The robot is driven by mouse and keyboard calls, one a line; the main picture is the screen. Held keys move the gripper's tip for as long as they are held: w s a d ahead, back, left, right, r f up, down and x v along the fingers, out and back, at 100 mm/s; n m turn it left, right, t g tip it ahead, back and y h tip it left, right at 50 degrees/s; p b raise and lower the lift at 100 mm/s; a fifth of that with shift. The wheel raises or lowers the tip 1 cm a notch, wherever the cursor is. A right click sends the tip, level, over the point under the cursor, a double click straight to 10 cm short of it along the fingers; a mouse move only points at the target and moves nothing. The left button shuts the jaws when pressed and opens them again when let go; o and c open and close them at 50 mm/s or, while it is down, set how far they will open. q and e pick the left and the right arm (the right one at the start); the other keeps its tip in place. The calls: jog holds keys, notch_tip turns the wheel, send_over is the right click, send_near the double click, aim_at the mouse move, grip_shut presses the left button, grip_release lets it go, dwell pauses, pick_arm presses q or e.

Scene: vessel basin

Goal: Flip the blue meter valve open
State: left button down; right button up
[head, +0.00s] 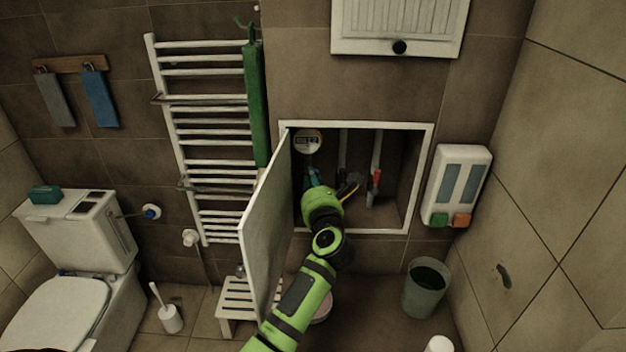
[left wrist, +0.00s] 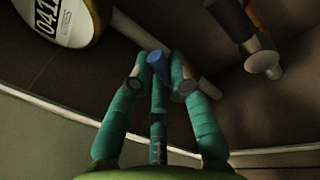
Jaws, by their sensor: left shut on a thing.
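My left gripper (head: 314,179) reaches into the open wall cabinet (head: 428,178), just below the round white meter (head: 307,141). In the left wrist view its teal fingers (left wrist: 160,80) are closed in around the blue meter valve handle (left wrist: 157,62), with the handle's blue end showing between the fingertips. The meter face (left wrist: 67,20) is at the upper left there. The fingers hide much of the valve, and its exact angle is hard to tell. My right gripper is not in view.
The cabinet door (head: 264,231) stands open left of my left arm. Beside the gripper are a yellow-handled valve (head: 350,187) and a red-handled valve (head: 377,176) on other pipes. A towel radiator (head: 205,135) is left; a bin (head: 426,288) stands lower right.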

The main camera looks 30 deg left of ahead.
pick_arm(q)
jog(key=n, duration=0.3)
jog(key=shift+s+a+r, duration=0.2)
jog(key=shift+s+a, duration=0.05)
jog(key=shift+a, duration=0.15)
jog(key=shift+s+a+n+g+h, duration=0.1)
jog(key=shift+a+n+g+h, duration=0.25)
jog(key=shift+n, duration=0.35)
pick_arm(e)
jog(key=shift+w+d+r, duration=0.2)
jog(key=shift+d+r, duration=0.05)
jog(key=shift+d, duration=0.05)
pick_arm(q)
jog(key=c, duration=1.1)
grip_release()
jog(key=shift+c, duration=0.2)
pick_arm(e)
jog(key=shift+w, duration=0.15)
pick_arm(q)
jog(key=shift+d+f, duration=0.1)
